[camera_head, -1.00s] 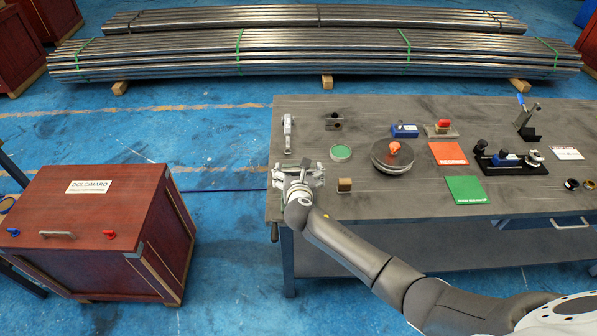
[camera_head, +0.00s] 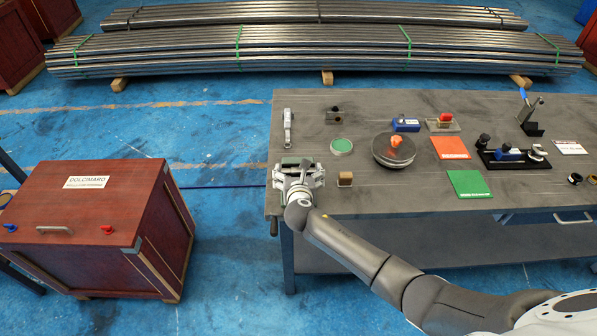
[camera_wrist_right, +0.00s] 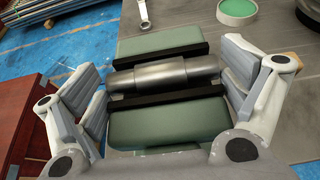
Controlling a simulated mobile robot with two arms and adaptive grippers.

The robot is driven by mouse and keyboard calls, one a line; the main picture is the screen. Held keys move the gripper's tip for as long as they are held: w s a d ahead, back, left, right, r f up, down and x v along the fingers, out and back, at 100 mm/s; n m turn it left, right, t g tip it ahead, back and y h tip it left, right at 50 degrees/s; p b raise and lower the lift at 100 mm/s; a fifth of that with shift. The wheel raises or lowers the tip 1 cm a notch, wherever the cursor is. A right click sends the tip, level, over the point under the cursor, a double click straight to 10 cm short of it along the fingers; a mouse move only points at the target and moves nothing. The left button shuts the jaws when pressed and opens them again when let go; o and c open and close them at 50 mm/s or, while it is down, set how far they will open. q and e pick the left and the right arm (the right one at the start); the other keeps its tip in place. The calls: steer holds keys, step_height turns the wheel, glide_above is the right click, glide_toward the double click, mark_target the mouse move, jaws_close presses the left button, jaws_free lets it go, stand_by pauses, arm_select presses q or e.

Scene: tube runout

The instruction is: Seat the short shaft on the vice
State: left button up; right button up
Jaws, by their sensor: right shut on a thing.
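The short shaft (camera_wrist_right: 165,75) is a dark grey stepped cylinder. In the right wrist view it lies crosswise in the gap between the two green jaw blocks of the vice (camera_wrist_right: 165,130). Whether it touches the bottom of the gap is hidden. My right gripper (camera_wrist_right: 165,78) is shut on the shaft, with one finger at each end. In the head view the vice (camera_head: 289,161) is at the table's left edge, and my right gripper (camera_head: 298,186) is over its near side, hiding the shaft. My left gripper is not in view.
A small wooden block (camera_head: 345,179) stands just right of the vice. A round green-topped tin (camera_head: 341,146) and a turntable (camera_head: 393,151) with an orange part are further right. A metal tool (camera_head: 288,128) lies behind the vice. A red chest (camera_head: 100,225) stands left of the table (camera_head: 400,195).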

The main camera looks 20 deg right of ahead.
steer(key=shift+f+b, duration=0.3)
steer(key=shift+f, duration=0.2)
steer(key=o, duration=1)
steer(key=shift+s, duration=0.1)
